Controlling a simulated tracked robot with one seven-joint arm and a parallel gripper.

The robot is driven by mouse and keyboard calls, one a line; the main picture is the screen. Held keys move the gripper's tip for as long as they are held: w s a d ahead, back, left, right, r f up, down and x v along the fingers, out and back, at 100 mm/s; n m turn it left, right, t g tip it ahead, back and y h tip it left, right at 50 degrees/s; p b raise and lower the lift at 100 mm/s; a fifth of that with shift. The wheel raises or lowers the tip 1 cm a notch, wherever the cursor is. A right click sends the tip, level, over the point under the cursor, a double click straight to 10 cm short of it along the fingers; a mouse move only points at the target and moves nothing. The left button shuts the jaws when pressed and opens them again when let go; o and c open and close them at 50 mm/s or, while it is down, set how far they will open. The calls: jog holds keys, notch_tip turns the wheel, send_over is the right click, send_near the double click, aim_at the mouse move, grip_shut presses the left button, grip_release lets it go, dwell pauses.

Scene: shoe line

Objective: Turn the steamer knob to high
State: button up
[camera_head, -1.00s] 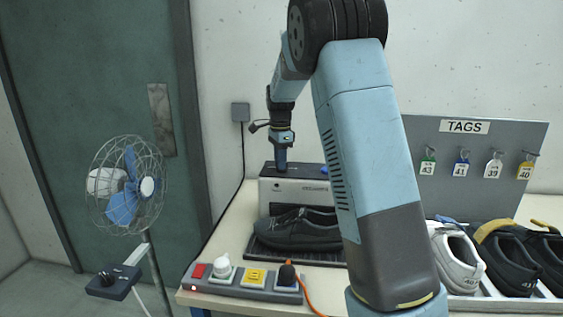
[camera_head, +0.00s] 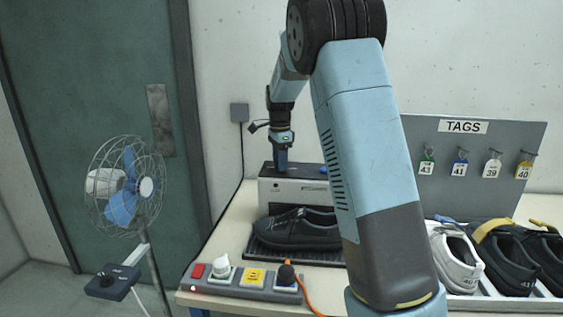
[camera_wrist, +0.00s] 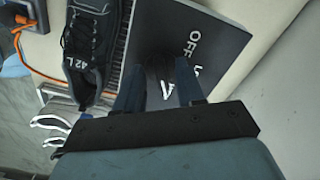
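The steamer (camera_head: 290,190) is a white box with a dark top, standing behind a black shoe (camera_head: 298,228) on the table. In the wrist view its dark top (camera_wrist: 222,45) carries white lettering, with "OFF" readable and other marks partly covered. A dark, round knob-like shape (camera_wrist: 160,68) shows faintly between my fingers; its setting cannot be read. My gripper (camera_head: 281,170) points straight down at the steamer's top. In the wrist view my gripper (camera_wrist: 160,66) has its two fingers apart, one on each side of the dark shape, with no clear contact visible.
A control strip (camera_head: 240,285) with a red button, a white knob and an orange cable lies at the table's front left. A caged fan (camera_head: 128,188) stands left of the table. A tag board (camera_head: 470,165) and several shoes are at the right.

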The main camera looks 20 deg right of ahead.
notch_tip(320, 180, up, 14)
jog(key=shift+f, duration=0.15)
dwell(0.4)
